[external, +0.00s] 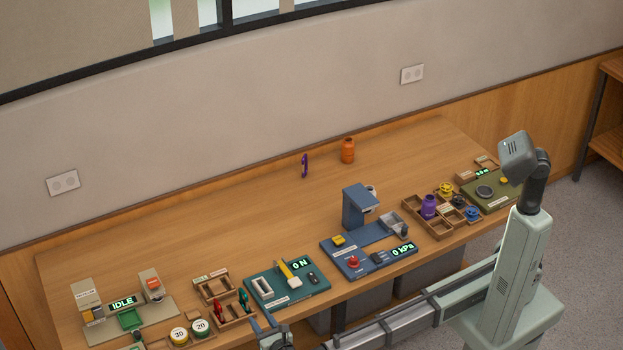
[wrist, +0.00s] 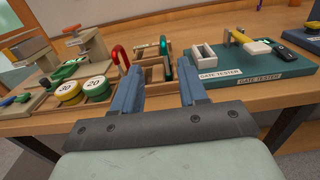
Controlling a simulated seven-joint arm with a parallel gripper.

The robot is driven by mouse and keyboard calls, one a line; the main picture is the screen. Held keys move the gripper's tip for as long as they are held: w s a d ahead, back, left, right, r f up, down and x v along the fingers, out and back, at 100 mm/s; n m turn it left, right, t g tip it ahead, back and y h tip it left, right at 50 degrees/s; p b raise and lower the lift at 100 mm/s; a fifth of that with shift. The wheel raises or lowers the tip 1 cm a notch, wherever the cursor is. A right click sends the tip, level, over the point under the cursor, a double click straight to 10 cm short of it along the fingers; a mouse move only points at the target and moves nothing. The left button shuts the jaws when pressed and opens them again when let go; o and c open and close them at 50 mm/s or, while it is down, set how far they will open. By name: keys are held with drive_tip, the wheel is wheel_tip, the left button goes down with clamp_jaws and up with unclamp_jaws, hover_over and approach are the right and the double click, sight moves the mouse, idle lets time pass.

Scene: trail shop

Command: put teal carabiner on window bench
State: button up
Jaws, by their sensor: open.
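A teal-green carabiner (wrist: 163,47) stands upright in a small wooden rack (wrist: 154,71), beside a red carabiner (wrist: 121,57) on its left. In the external view the green carabiner (external: 244,298) is small, at the right of the rack near the bench's front edge. My gripper (wrist: 158,82) is open and empty, its two blue-grey fingers apart, pointing at the rack from the front. It also shows in the external view (external: 268,324), at the front edge. A long wooden bench (external: 235,215) runs along the wall below the window; whether this is the window bench I cannot tell.
A teal gate tester (external: 285,283) stands right of the rack. Left are round weights (external: 190,331) and a station reading IDLE (external: 125,315). A blue pressure station (external: 365,245) and a wooden divided tray (external: 430,220) stand farther right. The back middle is mostly clear, with a purple carabiner (external: 304,165) and orange bottle (external: 348,151).

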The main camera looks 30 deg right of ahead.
sight(247, 298)
drive_tip(key=shift+w+d+f, duration=0.1)
drive_tip(key=shift+w+f, duration=0.05)
drive_tip(key=shift+w, duration=3.25)
drive_tip(key=shift+w+d+f, duration=0.1)
drive_tip(key=shift+w, duration=3.25)
clamp_jaws()
